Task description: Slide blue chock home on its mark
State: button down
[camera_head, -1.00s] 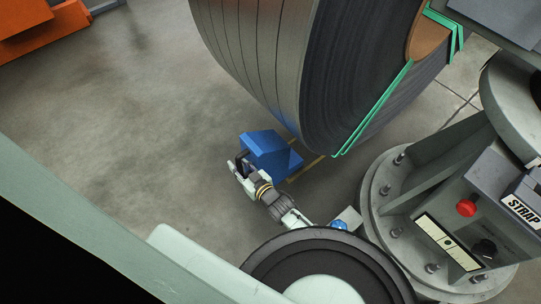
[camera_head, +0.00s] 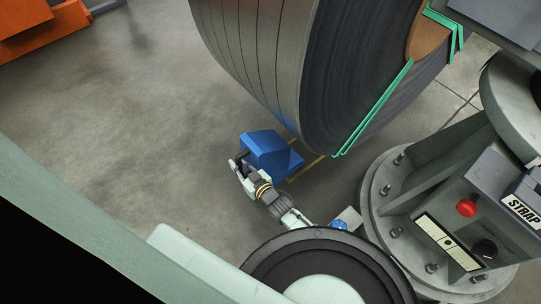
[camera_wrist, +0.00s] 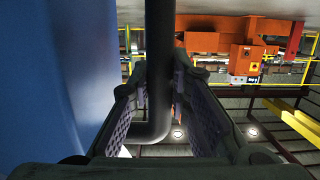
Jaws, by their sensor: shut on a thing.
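The blue chock (camera_head: 269,151) sits on the floor beside the lower edge of the big steel coil (camera_head: 325,75), in the head view. Its blue side also fills the left of the wrist view (camera_wrist: 45,80). A dark bent handle (camera_wrist: 159,85) runs down between the finger pads in the wrist view. My gripper (camera_head: 242,165) is at the near left side of the chock, shut on this handle. A yellow floor mark (camera_head: 306,168) shows partly at the chock's right; the rest of it is hidden. I cannot tell whether the chock touches the coil.
A grey-green machine base with bolts (camera_head: 398,160) and a red button (camera_head: 466,208) stands at the right. Green straps (camera_head: 385,95) bind the coil. Open concrete floor (camera_head: 130,130) lies to the left. Orange equipment (camera_head: 40,30) stands at the far left.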

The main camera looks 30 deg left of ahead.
aim_at(273, 143)
dwell(0.3)
jog(key=shift+r, duration=0.2)
jog(key=shift+w+d+f, duration=0.1)
jog(key=shift+w+d, duration=0.05)
jog(key=shift+w, duration=0.25)
jog(key=w+d+b, duration=0.3)
jog(key=w+b, duration=0.1)
jog(key=w, duration=0.2)
jog(key=shift+w, duration=0.4)
dwell(0.4)
jog(key=shift+w+f, duration=0.1)
jog(key=shift+w+d+b, duration=0.45)
jog(key=shift+w+b, duration=0.1)
jog(key=shift+w, duration=0.5)
jog(key=shift+w+d+b, duration=0.4)
jog(key=shift+w+b, duration=0.15)
jog(key=shift+w, duration=0.5)
jog(key=shift+w+d+b, duration=0.45)
jog(key=shift+w+b, duration=0.1)
jog(key=shift+w, duration=0.5)
